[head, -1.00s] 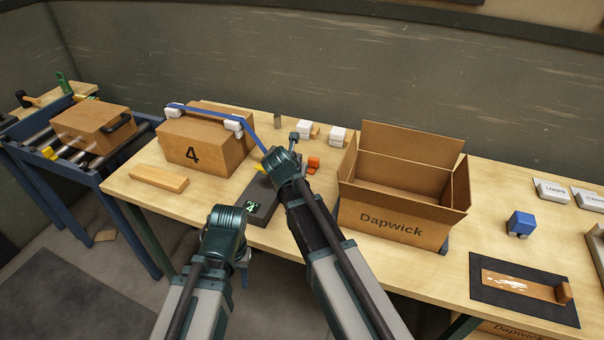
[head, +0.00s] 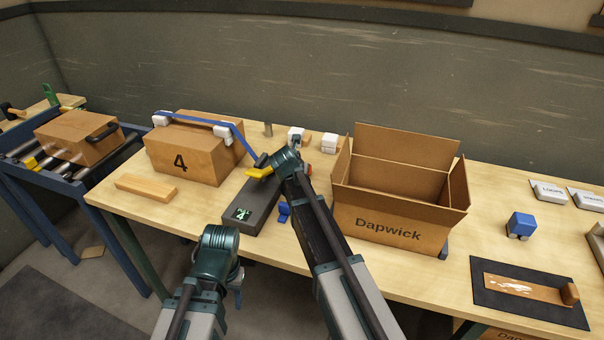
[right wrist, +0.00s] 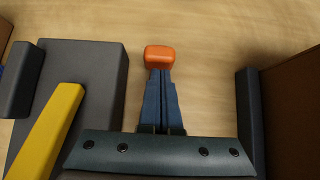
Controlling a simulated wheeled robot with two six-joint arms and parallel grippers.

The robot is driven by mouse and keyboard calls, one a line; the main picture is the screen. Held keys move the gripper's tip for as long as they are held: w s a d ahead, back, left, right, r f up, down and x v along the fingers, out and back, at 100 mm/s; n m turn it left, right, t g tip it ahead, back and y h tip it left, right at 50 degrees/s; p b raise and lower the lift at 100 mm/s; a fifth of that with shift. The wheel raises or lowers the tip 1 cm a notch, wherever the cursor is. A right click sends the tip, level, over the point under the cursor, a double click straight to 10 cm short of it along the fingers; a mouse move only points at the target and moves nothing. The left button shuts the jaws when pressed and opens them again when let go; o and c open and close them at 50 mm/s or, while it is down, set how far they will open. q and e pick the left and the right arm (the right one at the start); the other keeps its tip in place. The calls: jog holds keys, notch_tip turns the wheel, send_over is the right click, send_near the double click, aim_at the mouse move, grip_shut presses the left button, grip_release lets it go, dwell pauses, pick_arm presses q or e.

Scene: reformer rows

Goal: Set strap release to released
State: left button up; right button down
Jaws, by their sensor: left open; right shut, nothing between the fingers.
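A dark grey strap unit (head: 252,208) with a lit display stands on the table at the end of the blue strap (head: 239,130). Its yellow lever (head: 260,172) also shows in the right wrist view (right wrist: 48,130), slanting across the unit. No released mark is readable. My right gripper (right wrist: 160,100) is shut and empty to the right of the unit, its tips close to an orange block (right wrist: 163,58); whether they touch, I cannot tell. In the head view my right arm hides most of that block. My left gripper (head: 237,288) is open, low before the table edge.
Carton 4 (head: 180,160) with the strap over it stands left of the unit. An open Dapwick carton (head: 385,224) stands close on the right. A small blue piece (head: 284,210) lies beside the unit. A wooden bar (head: 145,187) lies at the front left.

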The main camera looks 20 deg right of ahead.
jog(key=shift+w, duration=0.1)
jog(key=w+d, duration=0.1)
jog(key=w, duration=0.1)
jog(key=w+d, duration=0.1)
jog(key=shift+w+d, duration=0.35)
jog(key=shift+w, duration=0.05)
jog(key=shift+s, duration=0.1)
jog(key=s+a, duration=0.2)
jog(key=s, duration=0.1)
jog(key=p+v, duration=0.7)
jog(key=v, duration=0.3)
jog(key=shift+s+a, duration=0.25)
jog(key=shift+s, duration=0.05)
